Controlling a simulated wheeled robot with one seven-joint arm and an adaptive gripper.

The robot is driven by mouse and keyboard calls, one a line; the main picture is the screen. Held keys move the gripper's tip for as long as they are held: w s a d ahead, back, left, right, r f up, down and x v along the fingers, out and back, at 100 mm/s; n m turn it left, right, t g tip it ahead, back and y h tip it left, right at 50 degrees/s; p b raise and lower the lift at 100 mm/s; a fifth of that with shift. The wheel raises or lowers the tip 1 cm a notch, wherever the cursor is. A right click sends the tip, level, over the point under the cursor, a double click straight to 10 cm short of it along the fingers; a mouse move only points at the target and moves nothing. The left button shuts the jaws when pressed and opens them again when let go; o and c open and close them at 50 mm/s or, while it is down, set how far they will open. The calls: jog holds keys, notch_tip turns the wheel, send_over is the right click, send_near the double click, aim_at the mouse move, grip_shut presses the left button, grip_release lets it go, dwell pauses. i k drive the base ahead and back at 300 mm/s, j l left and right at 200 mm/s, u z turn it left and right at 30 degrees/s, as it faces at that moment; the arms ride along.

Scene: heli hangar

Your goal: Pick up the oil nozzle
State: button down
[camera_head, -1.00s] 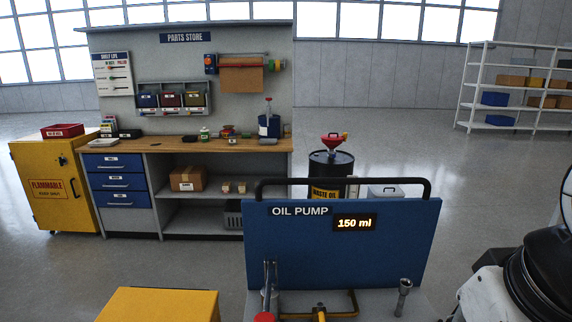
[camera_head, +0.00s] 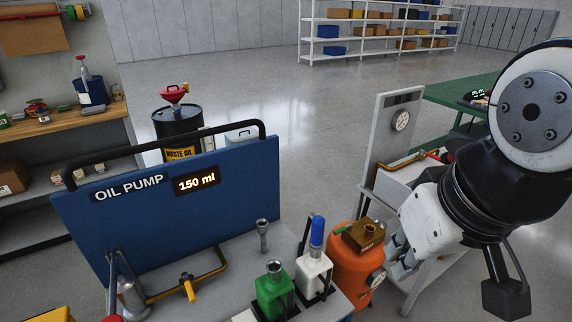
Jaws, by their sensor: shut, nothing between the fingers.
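The oil pump cart has a blue panel (camera_head: 150,235) reading "OIL PUMP" and "150 ml". On its grey top are an upright metal nozzle-like piece (camera_head: 262,237) near the panel's right end and a yellow-handled piece (camera_head: 188,290) on a bent pipe, further left. I cannot tell for certain which is the oil nozzle. A metal can-like part with a lever (camera_head: 128,295) stands at the cart's left. My gripper (camera_head: 398,250) is at the right, apart from these pieces, beside the orange tank. It is small, partly hidden, shut and empty.
A green bottle (camera_head: 274,292) and a white bottle (camera_head: 313,272) with a blue top stand at the cart's right. The orange tank (camera_head: 350,270) and a grey stand with a gauge (camera_head: 400,121) are beyond. A waste oil drum (camera_head: 178,128) stands behind the panel.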

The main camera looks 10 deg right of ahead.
aim_at(316, 241)
jog(key=i+l+u, duration=0.15)
jog(key=l+u, duration=0.2)
jog(key=l, duration=0.3)
jog(key=l+u, duration=0.35)
jog(key=l, duration=0.35)
